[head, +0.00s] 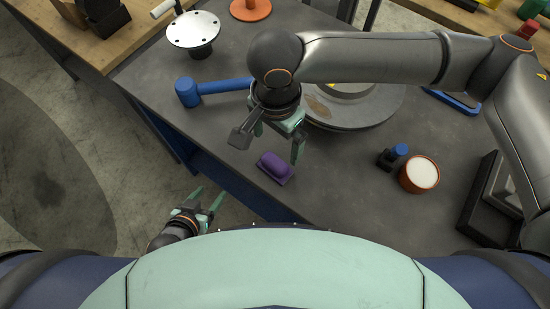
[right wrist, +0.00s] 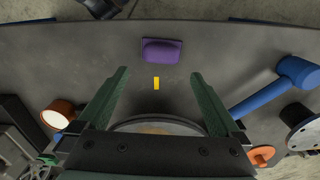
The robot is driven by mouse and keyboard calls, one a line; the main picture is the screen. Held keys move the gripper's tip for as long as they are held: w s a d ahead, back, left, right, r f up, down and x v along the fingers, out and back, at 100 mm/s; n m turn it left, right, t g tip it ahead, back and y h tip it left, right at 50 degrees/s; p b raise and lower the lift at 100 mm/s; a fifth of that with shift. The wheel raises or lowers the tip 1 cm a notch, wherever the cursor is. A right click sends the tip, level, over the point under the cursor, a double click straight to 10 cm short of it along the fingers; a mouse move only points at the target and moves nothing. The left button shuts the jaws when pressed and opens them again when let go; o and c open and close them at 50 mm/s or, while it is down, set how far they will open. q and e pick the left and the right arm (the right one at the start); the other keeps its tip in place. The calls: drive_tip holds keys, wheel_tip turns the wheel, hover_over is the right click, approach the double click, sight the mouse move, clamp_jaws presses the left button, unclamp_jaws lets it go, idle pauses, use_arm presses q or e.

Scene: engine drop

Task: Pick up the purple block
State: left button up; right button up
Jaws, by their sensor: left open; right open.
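The purple block (head: 275,167) lies on the dark grey table (head: 330,180) near its front edge, in the head view. In the right wrist view the purple block (right wrist: 161,51) sits beyond my fingertips, roughly centred between them. My right gripper (head: 277,143) is open and empty above the table, just behind the block and apart from it; its two green fingers also show in the right wrist view (right wrist: 160,74). My left gripper (head: 209,194) is open and empty, low and off the table's front edge, left of the block.
A blue hammer (head: 210,89) lies behind and left of the block. A round metal plate (head: 375,105) stands behind my right arm. A blue-topped black piece (head: 397,152) and an orange cup with white top (head: 419,174) are to the right. A white disc (head: 193,31) stands at the back left.

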sight(275, 161)
wheel_tip(275, 161, down, 10)
drive_tip(key=shift+a+b, duration=0.1)
drive_tip(key=shift+b, duration=0.35)
drive_tip(key=c, duration=1.2)
drive_tip(key=shift+w+r, duration=0.1)
drive_tip(key=shift+r, duration=0.05)
drive_tip(key=shift+c, duration=0.2)
